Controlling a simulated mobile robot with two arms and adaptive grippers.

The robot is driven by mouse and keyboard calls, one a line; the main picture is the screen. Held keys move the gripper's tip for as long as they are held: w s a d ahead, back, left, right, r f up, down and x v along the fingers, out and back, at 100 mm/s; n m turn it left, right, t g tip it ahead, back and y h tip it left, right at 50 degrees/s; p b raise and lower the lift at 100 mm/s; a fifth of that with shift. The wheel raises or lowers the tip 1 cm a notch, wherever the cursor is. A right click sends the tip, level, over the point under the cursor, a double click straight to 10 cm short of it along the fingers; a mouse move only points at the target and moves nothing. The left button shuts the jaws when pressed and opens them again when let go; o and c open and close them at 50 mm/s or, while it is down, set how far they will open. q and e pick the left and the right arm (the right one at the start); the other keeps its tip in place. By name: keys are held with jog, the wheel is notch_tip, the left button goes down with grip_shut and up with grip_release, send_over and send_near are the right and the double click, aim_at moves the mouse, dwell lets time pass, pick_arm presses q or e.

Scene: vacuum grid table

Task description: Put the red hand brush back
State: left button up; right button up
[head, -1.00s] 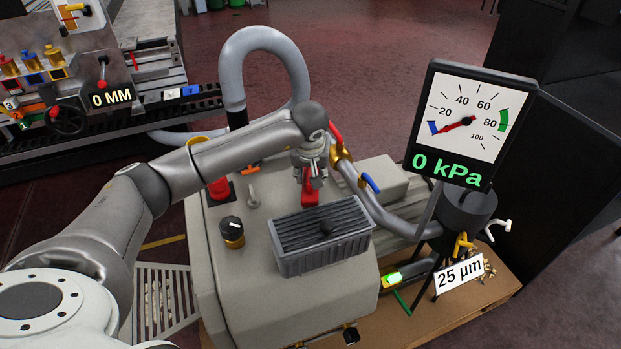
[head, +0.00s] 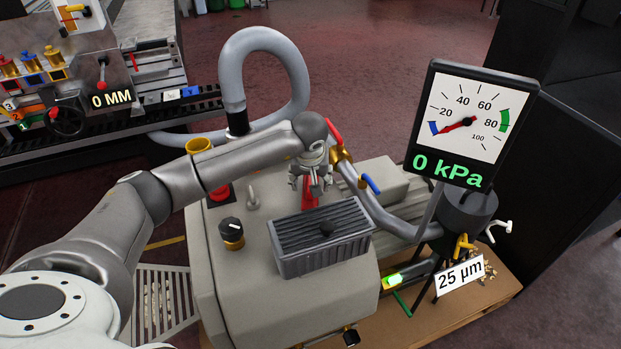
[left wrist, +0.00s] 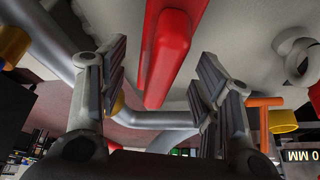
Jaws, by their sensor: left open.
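The red hand brush (head: 310,191) is beside the far side of the grey ribbed box on the machine's housing, partly hidden by my left gripper. In the left wrist view its red body (left wrist: 168,55) runs between the two spread fingers, with clear gaps on both sides. My left gripper (head: 311,186) is open just above and around the brush; it also shows in the left wrist view (left wrist: 155,90). The brush's bristles do not show. My right gripper is not in view.
The grey ribbed box (head: 322,237) stands close in front of the gripper. A red-handled brass valve (head: 341,152) and a grey hose (head: 378,213) are close on the right. A gauge (head: 466,125) reads 0 kPa. A black knob (head: 231,229) is at left.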

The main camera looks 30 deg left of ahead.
pick_arm(q)
jog(key=p+v, duration=0.1)
jog(key=v, duration=1.1)
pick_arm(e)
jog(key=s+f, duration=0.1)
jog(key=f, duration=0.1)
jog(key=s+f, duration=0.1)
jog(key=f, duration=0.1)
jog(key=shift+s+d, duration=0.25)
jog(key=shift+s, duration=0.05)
pick_arm(q)
jog(key=shift+s, duration=0.1)
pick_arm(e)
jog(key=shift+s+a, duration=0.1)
